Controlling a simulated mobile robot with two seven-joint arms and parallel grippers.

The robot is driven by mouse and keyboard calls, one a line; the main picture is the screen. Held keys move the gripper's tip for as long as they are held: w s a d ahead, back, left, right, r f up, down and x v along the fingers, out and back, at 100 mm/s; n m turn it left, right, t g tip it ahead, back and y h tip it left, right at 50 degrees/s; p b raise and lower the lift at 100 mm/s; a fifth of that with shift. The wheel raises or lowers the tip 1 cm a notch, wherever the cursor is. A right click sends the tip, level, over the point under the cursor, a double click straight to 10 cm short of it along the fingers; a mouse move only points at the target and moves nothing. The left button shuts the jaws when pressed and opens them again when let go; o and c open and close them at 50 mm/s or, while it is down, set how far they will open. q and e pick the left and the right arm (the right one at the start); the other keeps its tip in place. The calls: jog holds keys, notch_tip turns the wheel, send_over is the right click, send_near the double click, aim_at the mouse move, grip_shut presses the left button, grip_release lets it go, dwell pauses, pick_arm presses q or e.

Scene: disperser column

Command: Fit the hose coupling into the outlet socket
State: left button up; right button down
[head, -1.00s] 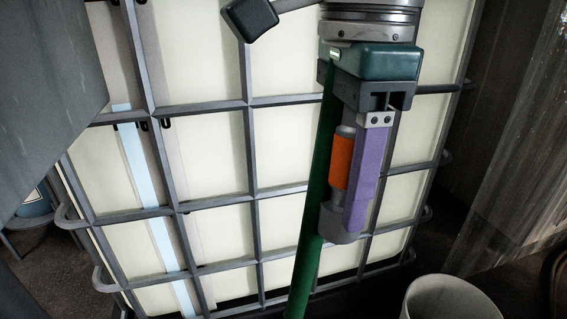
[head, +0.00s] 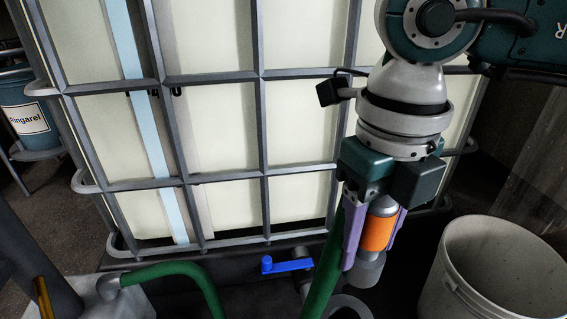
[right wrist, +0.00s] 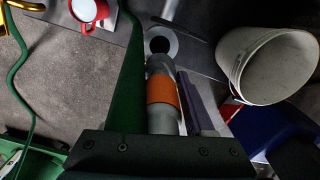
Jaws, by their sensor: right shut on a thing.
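The hose coupling (head: 378,232), grey with an orange band, is held upright between the purple fingers of my right gripper (head: 372,240), its wide grey end pointing down. It also shows in the right wrist view (right wrist: 162,90). A grey ring with a dark opening, apparently the outlet socket (head: 362,304), is low in the head view, partly cut by the frame edge. In the right wrist view the ring (right wrist: 172,48) lies just beyond the coupling's tip; I cannot tell the gap. A green hose (head: 322,275) runs down beside the gripper. My left gripper is not in view.
The caged white tank (head: 215,125) stands behind. A blue valve handle (head: 287,265) sits left of the ring. A pale bucket (head: 500,265) stands close on the right. Another green hose (head: 165,268) curves at lower left. A red cup-like thing (right wrist: 84,27) shows in the wrist view.

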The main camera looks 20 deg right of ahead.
notch_tip(320, 180, down, 15)
jog(key=b, duration=0.7)
jog(key=shift+r, duration=0.1)
